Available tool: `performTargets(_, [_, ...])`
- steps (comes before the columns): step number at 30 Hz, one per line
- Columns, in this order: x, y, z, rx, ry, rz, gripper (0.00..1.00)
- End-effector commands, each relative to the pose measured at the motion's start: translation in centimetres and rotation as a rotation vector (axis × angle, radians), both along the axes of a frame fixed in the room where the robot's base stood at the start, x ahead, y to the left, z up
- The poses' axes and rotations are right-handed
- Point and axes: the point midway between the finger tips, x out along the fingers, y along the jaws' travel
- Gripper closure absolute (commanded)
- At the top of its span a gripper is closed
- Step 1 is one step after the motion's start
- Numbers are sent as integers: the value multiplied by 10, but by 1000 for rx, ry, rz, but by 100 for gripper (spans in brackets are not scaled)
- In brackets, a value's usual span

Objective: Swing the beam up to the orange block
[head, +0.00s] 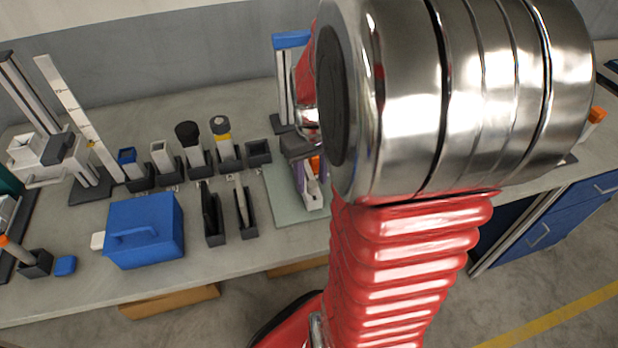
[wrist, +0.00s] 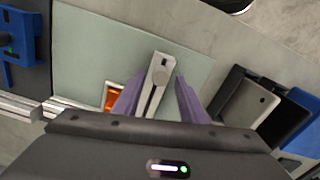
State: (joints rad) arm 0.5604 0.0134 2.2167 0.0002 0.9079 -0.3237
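The pale grey beam (wrist: 160,78) lies over a green-grey mat in the wrist view, with a dark hole near its far end. Its near part is hidden behind my gripper's body. My gripper (wrist: 161,80) has two purple fingers, one on each side of the beam, with a gap visible on both sides, so it looks open. The orange block (wrist: 113,97) shows just left of the left finger, in a pale frame, partly hidden. In the head view, my gripper (head: 301,172) is over the mat, the beam (head: 312,195) sticks out below it, and my arm hides much of this area.
The mat (head: 285,205) lies on the grey bench. A blue toolbox (head: 145,232) and several dark holders stand to its left. A blue-topped upright stand (head: 291,41) is behind. In the wrist view, a dark holder (wrist: 232,85) lies right of the mat.

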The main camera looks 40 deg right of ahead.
Motion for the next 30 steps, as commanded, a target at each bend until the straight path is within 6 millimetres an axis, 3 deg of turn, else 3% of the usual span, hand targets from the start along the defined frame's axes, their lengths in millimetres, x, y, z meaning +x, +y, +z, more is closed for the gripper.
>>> performTargets(8, [-1,1,0,1,2,1,60])
performTargets(14, [0,0,12,0,0,0,60])
performTargets(30, [2,1,101,0,-1,2,60])
